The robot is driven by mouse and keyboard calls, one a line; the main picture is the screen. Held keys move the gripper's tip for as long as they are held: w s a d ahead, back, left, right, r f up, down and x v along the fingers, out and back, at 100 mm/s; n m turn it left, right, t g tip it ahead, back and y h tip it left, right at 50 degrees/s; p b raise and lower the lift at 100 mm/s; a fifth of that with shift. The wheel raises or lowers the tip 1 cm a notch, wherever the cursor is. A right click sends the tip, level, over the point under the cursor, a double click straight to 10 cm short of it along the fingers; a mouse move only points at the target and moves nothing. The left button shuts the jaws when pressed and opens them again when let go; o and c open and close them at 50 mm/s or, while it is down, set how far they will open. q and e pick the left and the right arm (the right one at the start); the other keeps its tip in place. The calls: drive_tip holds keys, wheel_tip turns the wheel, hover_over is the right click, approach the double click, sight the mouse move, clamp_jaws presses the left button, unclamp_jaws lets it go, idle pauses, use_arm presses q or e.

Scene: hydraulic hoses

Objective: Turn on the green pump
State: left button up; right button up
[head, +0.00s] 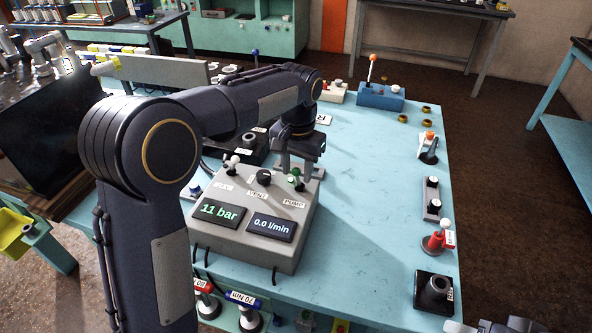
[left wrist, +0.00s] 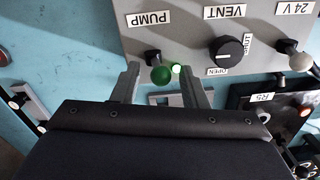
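The grey control box (head: 283,237) stands on the blue bench. In the head view the green knob (head: 296,173) is partly hidden by my gripper. My left gripper (left wrist: 159,72) is open, its fingers spread on either side of the knob; I cannot tell whether they touch it. The displays read 11 bar (head: 219,211) and 0.0 l/min (head: 272,226). My right gripper (head: 500,326) only partly shows at the bottom edge.
The black VENT dial (left wrist: 228,50) and the white-knobbed 24 V switch (left wrist: 296,55) sit on the same panel. A black block (head: 249,146) lies behind the box. Small fittings line the right edge. The bench's middle right (head: 370,190) is clear.

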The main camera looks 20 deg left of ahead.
use_arm(q)
drive_tip(key=shift+f, duration=0.55)
drive_tip(key=shift+c, duration=0.3)
clamp_jaws()
drive_tip(key=shift+a+f+h, duration=0.15)
drive_tip(key=shift+a+h, duration=0.45)
drive_tip(key=shift+h, duration=0.6)
drive_tip(key=shift+o, duration=0.3)
unclamp_jaws()
